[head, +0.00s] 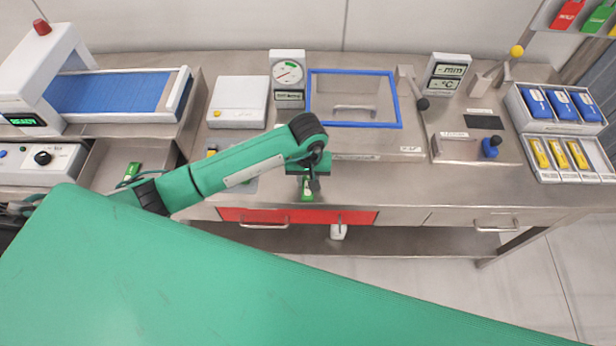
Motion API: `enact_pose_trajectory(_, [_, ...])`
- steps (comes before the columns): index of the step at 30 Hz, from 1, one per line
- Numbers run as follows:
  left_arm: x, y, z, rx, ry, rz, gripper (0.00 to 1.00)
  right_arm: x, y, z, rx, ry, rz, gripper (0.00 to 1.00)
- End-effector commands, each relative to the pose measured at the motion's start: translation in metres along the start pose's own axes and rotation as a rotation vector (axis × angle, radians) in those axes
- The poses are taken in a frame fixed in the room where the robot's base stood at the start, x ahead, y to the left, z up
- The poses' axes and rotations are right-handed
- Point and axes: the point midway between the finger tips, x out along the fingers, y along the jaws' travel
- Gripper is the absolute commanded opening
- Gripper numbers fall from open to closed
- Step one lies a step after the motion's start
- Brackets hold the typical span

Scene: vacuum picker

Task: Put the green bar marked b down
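My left gripper (309,186) hangs pointing down over the front edge of the steel counter, near its middle. It appears shut on a small green bar (306,194) with a white patch, which hangs upright between the fingers, before the red drawer front. The bar's letter is too small to read, and the gripper hides its upper part. Another green bar (133,170) lies at the left, near the steel chute under the conveyor. My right gripper is not in view.
A blue-framed chamber lid (353,72) and a dial gauge (289,72) stand behind the gripper. A white scale (239,101) sits to their left. Trays of blue packs (562,104) and yellow bars (559,153) are at the right. The counter's front right is clear.

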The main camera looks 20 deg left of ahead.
Motion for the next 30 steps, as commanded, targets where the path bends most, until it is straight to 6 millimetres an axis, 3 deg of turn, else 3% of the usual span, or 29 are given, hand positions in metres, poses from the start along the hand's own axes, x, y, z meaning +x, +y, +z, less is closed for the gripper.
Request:
enact_pose_trajectory(2, [0.004, 0.0, -0.001, 0.0, 0.001, 0.0, 0.03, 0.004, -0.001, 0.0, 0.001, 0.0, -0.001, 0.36])
enact_pose_trajectory(3, [0.003, 0.0, 0.0, -0.001, 0.001, 0.0, 0.32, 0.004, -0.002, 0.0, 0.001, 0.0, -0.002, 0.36])
enact_pose_trajectory(6, [0.002, 0.0, 0.0, -0.001, 0.0, 0.0, 0.5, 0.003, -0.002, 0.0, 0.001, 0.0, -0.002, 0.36])
enact_pose_trajectory(18, [-0.004, 0.0, 0.0, 0.0, -0.001, 0.001, 0.5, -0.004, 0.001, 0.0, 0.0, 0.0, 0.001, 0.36])
enact_pose_trajectory(20, [-0.007, 0.0, -0.002, 0.0, 0.004, 0.002, 0.5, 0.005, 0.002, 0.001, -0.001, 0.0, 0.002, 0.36])
enact_pose_trajectory(30, [-0.073, 0.0, -0.001, 0.002, 0.006, 0.001, 0.5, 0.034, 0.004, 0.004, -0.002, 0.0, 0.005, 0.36])
